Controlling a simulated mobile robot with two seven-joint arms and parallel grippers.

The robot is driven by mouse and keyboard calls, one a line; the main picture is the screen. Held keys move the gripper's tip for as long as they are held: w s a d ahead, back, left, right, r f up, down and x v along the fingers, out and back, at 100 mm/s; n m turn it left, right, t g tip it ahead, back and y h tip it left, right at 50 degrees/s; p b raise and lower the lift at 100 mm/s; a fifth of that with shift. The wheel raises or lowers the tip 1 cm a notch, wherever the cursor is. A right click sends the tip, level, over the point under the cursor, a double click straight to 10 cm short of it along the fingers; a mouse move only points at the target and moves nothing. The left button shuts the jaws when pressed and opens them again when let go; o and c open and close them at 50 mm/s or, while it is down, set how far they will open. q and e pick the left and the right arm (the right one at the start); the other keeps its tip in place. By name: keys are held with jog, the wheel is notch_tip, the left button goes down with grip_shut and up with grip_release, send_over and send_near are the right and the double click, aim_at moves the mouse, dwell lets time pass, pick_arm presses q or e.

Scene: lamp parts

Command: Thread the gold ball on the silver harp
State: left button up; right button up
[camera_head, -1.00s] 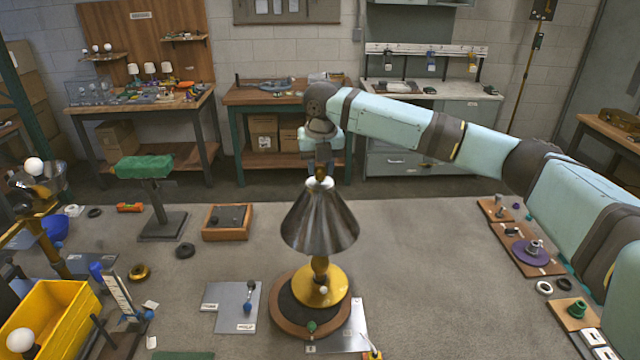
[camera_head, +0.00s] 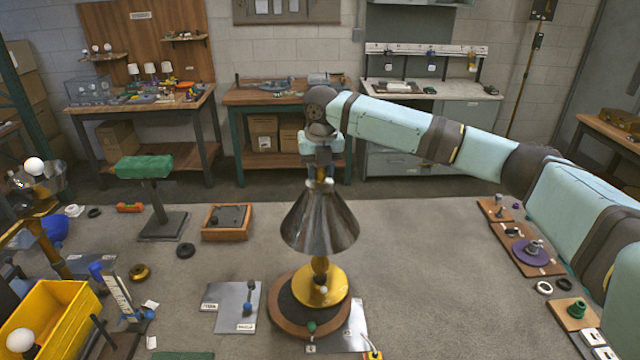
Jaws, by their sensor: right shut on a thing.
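The lamp (camera_head: 320,272) stands on a round wooden stand, with a yellow-gold base and a dark metal cone shade (camera_head: 319,222). My right gripper (camera_head: 321,184) points straight down just above the top of the shade. It is shut on a small gold-coloured piece (camera_head: 320,173), which looks like the gold ball and is mostly hidden by the fingers. The silver harp cannot be made out; the shade and fingers cover that area. Whether the ball touches the harp's top cannot be told. My left gripper is not in view.
Grey plates (camera_head: 232,306) lie left of the lamp. A wooden tray (camera_head: 227,222) and a green-topped stand (camera_head: 146,168) are behind left. A yellow bin (camera_head: 55,315) is front left. Wooden boards with parts (camera_head: 528,249) line the right edge. The mat right of the lamp is clear.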

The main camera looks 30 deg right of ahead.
jog(key=shift+o, duration=0.2)
jog(key=shift+f, duration=0.1)
dwell(0.4)
jog(key=shift+f, duration=0.1)
jog(key=shift+c, duration=0.7)
jog(key=shift+s+f, duration=0.15)
jog(key=shift+f, duration=0.05)
jog(key=m, duration=0.4)
jog(key=shift+a+f+h, duration=0.1)
jog(key=shift+h, duration=0.2)
grip_shut()
jog(key=shift+m+g, duration=0.3)
jog(key=shift+m, duration=1.2)
jog(key=shift+m, duration=0.6)
jog(key=m, duration=0.5)
jog(key=shift+m+g, duration=0.3)
jog(key=shift+g, duration=0.1)
